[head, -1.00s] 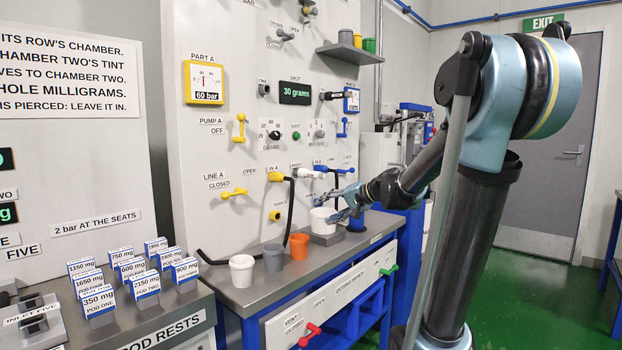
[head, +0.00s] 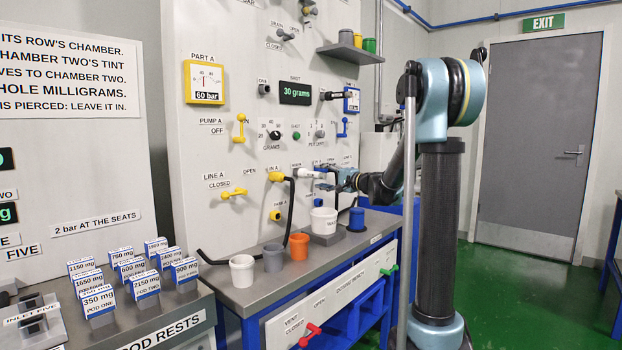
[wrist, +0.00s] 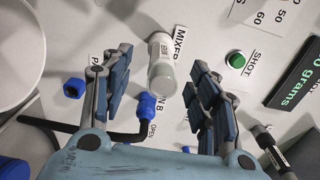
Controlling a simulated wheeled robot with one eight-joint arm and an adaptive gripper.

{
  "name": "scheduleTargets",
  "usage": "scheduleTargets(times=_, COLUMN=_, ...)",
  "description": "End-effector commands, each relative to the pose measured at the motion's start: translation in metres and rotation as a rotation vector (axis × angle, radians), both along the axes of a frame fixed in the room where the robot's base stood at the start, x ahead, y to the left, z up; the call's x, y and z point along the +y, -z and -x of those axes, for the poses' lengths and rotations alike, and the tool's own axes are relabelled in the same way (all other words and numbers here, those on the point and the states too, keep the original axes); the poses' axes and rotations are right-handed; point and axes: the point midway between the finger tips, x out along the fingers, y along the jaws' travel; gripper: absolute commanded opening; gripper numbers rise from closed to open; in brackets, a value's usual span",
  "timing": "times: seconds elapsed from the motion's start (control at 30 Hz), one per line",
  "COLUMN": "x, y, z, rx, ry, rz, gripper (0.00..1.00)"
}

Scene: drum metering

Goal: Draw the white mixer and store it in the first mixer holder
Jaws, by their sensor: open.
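The white mixer (wrist: 164,62) is a capped white cylinder sticking out of the panel beside a partly hidden label that seems to read MIXER. In the head view the white mixer (head: 310,173) shows on the panel, left of my gripper. My gripper (wrist: 159,68) is open in the wrist view, with one finger on each side of the mixer. I cannot tell whether either finger touches it. In the head view my gripper (head: 333,177) is small, close to the panel and partly hidden among hoses. I cannot pick out the first mixer holder in either view.
A blue nozzle (wrist: 147,103) with a black hose sits just below the mixer. A yellow nozzle (head: 277,176) with its hose is to the left.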

Motion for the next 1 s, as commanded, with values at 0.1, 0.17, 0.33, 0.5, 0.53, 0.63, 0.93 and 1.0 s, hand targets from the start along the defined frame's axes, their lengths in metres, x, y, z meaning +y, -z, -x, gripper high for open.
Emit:
scheduleTargets(times=0.1, x=0.000, y=0.000, z=0.000, rx=0.001, ry=0.000, rz=0.001, gripper=0.55)
scheduleTargets(times=0.17, x=0.002, y=0.000, z=-0.002, rx=0.000, ry=0.000, rz=0.001, gripper=0.55)
scheduleTargets(times=0.33, x=0.012, y=0.000, z=-0.009, rx=0.000, ry=-0.001, rz=0.001, gripper=0.55)
scheduleTargets(times=0.5, x=0.028, y=0.000, z=-0.022, rx=0.000, ry=-0.001, rz=0.001, gripper=0.55)
scheduleTargets(times=0.53, x=0.031, y=0.000, z=-0.024, rx=0.000, ry=-0.001, rz=0.001, gripper=0.55)
scheduleTargets(times=0.63, x=0.040, y=0.000, z=-0.031, rx=0.000, ry=-0.002, rz=0.001, gripper=0.55)
scheduleTargets(times=0.93, x=0.063, y=0.000, z=-0.050, rx=0.000, ry=0.000, rz=0.001, gripper=0.55)
scheduleTargets(times=1.0, x=0.067, y=0.000, z=-0.053, rx=0.000, ry=0.000, rz=0.001, gripper=0.55)
